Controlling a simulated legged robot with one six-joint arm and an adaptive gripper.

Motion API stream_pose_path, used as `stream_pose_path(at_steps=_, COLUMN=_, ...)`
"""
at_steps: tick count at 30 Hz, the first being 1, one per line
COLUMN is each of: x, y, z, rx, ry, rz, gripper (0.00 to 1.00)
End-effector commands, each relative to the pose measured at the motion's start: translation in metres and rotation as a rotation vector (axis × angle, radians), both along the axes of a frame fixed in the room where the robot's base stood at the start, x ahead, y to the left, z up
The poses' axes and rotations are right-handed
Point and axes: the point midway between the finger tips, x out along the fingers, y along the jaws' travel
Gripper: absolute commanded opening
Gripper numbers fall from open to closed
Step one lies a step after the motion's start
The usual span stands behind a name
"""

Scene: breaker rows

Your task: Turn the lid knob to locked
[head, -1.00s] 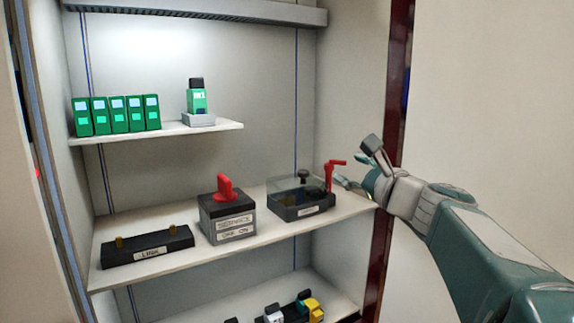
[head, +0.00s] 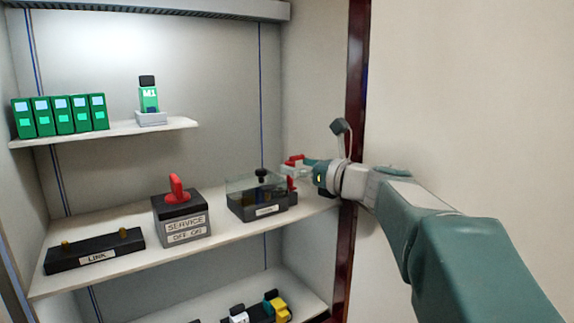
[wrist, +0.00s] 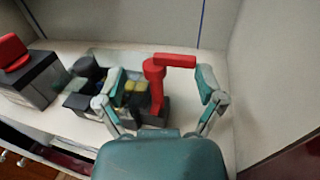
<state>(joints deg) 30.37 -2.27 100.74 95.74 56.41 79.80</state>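A dark box with a clear lid (head: 240,187) stands at the right end of the middle shelf. A black knob (head: 262,174) sits on the lid and shows at the left in the wrist view (wrist: 83,67). A red post with a bent handle (wrist: 155,72) stands at the box's right end, its top arm pointing right in the wrist view. My gripper (wrist: 160,88) is open, one finger on each side of the red handle, with visible gaps. In the head view my gripper (head: 298,172) partly hides the handle. The box's label is too small to read.
A SERVICE switch box with a red handle (head: 177,190) stands left of the lidded box, and a black LINK block (head: 95,251) farther left. Green modules (head: 62,115) stand on the upper shelf. The cabinet's right wall (head: 312,110) is close to my gripper.

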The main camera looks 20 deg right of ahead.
Motion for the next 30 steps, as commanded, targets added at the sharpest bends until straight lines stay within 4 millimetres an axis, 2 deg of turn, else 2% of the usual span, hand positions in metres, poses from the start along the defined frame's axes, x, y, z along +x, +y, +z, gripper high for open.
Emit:
stream_pose_path(at_steps=6, x=0.0134, y=0.0118, z=-0.0004, rx=-0.003, ry=0.001, rz=0.005, gripper=0.65)
stream_pose_path(at_steps=13, x=0.0136, y=0.0085, z=0.0, rx=-0.001, ry=0.0, rz=0.003, gripper=0.66)
stream_pose_path(at_steps=14, x=0.0135, y=0.0081, z=0.0001, rx=0.0, ry=-0.001, rz=0.003, gripper=0.53)
stream_pose_path(at_steps=15, x=0.0135, y=0.008, z=0.0002, rx=0.0, ry=-0.001, rz=0.003, gripper=0.35)
stream_pose_path(at_steps=17, x=0.0134, y=0.008, z=0.0004, rx=-0.001, ry=-0.002, rz=0.003, gripper=0.08)
stream_pose_path(at_steps=18, x=0.0134, y=0.008, z=0.0004, rx=-0.001, ry=-0.002, rz=0.003, gripper=0.0)
stream_pose_path(at_steps=30, x=0.0132, y=0.0071, z=0.0011, rx=0.0, ry=-0.002, rz=-0.001, gripper=0.0)
